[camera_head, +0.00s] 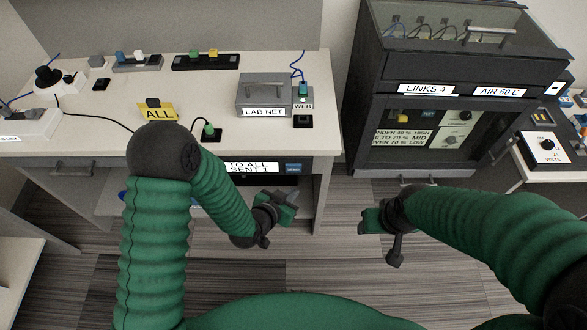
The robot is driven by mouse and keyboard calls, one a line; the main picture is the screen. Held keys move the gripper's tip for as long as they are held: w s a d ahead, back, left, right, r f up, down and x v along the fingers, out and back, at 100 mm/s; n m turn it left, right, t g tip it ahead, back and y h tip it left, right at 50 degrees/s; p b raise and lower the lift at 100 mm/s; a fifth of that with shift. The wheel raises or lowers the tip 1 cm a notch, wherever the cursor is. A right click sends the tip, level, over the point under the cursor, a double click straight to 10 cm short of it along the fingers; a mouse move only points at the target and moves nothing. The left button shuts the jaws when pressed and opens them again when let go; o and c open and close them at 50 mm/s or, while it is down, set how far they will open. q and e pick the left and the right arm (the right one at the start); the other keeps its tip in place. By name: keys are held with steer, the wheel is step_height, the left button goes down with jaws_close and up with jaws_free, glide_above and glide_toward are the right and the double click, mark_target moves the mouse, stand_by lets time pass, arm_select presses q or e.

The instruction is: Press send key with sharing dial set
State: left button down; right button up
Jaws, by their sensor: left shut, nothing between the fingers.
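A yellow label reading ALL (157,113) stands at the back-left desk, with a small dark knob (152,101) just behind it. My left arm hides what lies in front of the label. A display (250,167) under the desk's front edge reads TO ALL, SENT 1. A small blue key (292,168) is right of the display; its lettering is too small to read. My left gripper (290,199) is shut and empty, below and in front of the blue key, apart from it. My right gripper (366,217) is in front of the dark cabinet; its finger opening is unclear.
A grey LAB NET box (264,92) and a WEB plug (304,95) stand on the desk (190,92). Power strips line its back. A dark cabinet (425,120) labelled LINKS 4 stands right, with a white dial box (545,145) beyond. Striped floor is clear between desk and cabinet.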

mark_target(293, 169)
stand_by(0.9)
arm_select(q)
steer(key=s+b, duration=0.3)
steer(key=b, duration=0.5)
steer(key=shift+s+b, duration=0.3)
steer(key=shift+s, duration=0.05)
steer(key=w, duration=0.8)
steer(key=shift+w+p, duration=0.35)
steer(key=shift+w, duration=0.05)
steer(key=shift+f, duration=0.1)
steer(key=shift+w, duration=0.1)
stand_by(1.1)
